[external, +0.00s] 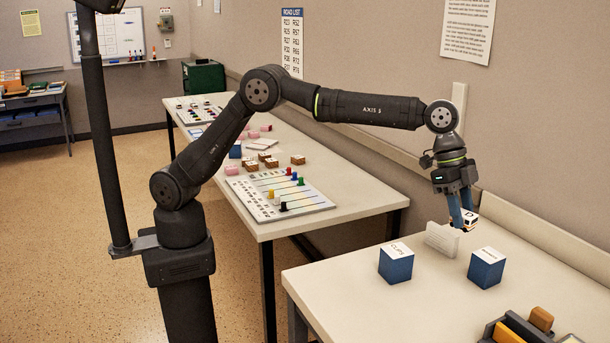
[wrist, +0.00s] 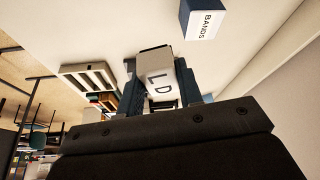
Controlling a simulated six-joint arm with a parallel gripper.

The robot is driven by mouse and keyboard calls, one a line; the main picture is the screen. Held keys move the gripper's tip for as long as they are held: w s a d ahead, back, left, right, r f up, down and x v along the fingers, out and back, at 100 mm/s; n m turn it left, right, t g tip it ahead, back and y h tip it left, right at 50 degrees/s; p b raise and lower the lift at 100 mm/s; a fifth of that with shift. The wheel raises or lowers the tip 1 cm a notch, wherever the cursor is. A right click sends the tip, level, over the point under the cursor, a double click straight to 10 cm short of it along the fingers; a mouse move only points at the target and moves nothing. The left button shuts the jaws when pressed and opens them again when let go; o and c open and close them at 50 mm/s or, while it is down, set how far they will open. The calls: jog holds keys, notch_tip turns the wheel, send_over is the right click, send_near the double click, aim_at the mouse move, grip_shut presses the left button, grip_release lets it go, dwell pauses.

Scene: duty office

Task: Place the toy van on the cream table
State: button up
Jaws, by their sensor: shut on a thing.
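The toy van (external: 470,215) is white, with dark parts and a bit of yellow. My gripper (external: 466,221) points down and is shut on it, blue fingers on either side. In the wrist view the van (wrist: 158,82) sits between the fingers, with the letters "L D" on its pale face. The van appears held above the back of a cream-topped table (external: 345,283) at the right front; its exact height is hard to tell. A second cream-topped table (external: 352,197) stands further back along the wall.
On the front table are a white upright block (external: 442,238), a blue box marked CLIPS (external: 396,264), another blue box (external: 487,269) and a dark tray (external: 535,330). In the wrist view a blue box reads BANDS (wrist: 203,22). The front table's left part is clear.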

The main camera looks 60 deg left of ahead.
jog(key=w+a+n+t+y, duration=0.1)
jog(key=w+a+n, duration=0.3)
jog(key=w+a, duration=0.6)
jog(key=w+a+n+t, duration=0.1)
jog(key=w+a+n, duration=0.35)
jog(key=a, duration=0.95)
jog(key=w+a+n+t+y, duration=0.1)
jog(key=w+a+n, duration=0.25)
jog(key=a, duration=0.95)
jog(key=w+a+n+t+y, duration=0.15)
jog(key=w+a, duration=0.25)
jog(key=a, duration=1)
jog(key=n+g+y, duration=0.2)
jog(key=n+y, duration=0.2)
jog(key=n, duration=0.7)
send_over(306, 170)
jog(key=s+d, duration=0.1)
notch_tip(306, 170, down, 22)
jog(key=shift+d+r, duration=0.15)
jog(key=shift+r, duration=0.1)
jog(key=shift+s+f, duration=0.1)
jog(key=shift+f, duration=1.95)
jog(key=shift+f, duration=0.15)
